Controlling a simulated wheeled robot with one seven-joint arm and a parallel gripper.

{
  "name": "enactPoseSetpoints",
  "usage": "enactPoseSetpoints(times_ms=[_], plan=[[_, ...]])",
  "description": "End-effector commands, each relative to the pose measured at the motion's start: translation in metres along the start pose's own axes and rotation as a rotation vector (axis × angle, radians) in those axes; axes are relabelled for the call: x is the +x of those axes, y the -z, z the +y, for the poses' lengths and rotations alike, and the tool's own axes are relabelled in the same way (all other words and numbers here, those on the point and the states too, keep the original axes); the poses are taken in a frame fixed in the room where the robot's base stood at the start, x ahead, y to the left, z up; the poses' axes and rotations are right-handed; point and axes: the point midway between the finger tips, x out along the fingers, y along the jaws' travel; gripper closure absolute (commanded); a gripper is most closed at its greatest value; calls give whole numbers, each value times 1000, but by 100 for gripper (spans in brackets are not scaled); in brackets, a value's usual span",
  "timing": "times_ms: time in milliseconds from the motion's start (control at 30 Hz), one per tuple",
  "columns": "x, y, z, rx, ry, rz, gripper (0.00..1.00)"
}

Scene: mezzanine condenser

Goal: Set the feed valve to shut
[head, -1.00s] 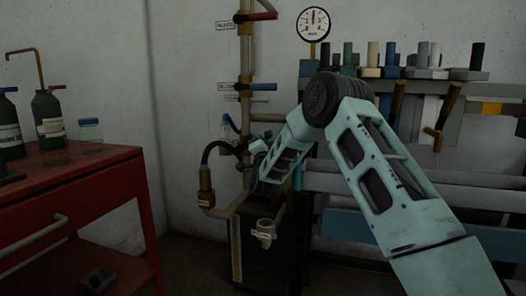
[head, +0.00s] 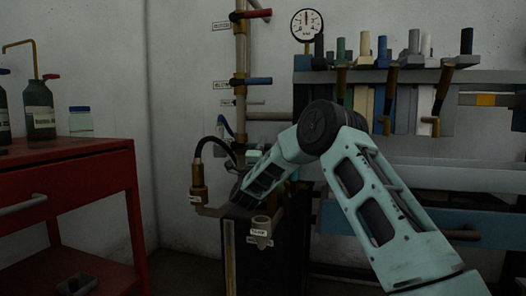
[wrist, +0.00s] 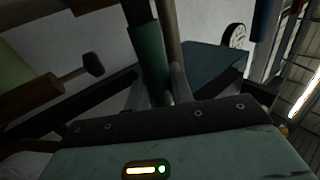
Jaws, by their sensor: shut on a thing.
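A second blue lever (head: 227,126) shows lower, left of the pipe. My gripper (head: 240,185) is low by the pipe's foot, its fingertips hidden by my wrist. In the wrist view my gripper (wrist: 155,95) is shut on a dark green, handle-like bar (wrist: 148,55); which lever this is, I cannot tell.
A red cabinet (head: 65,160) with bottles stands at the left. A black hose and brass fitting (head: 197,182) are close left of my gripper, and a labelled pipe stub (head: 261,230) is below. A gauge (head: 307,24) and tool rack (head: 400,76) are at the right.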

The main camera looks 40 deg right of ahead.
Motion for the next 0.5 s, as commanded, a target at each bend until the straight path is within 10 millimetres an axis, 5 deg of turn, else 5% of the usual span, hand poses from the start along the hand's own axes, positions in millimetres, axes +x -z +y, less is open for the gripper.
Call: enactPoseSetpoints(times_ms=[333, 367, 400, 500], plan=[[-2, 0, 3, 2, -6, 1, 100], [-2, 0, 3, 2, -6, 1, 69], [-2, 0, 3, 2, -6, 1, 57], [-2, 0, 2, 2, -5, 1, 57]])
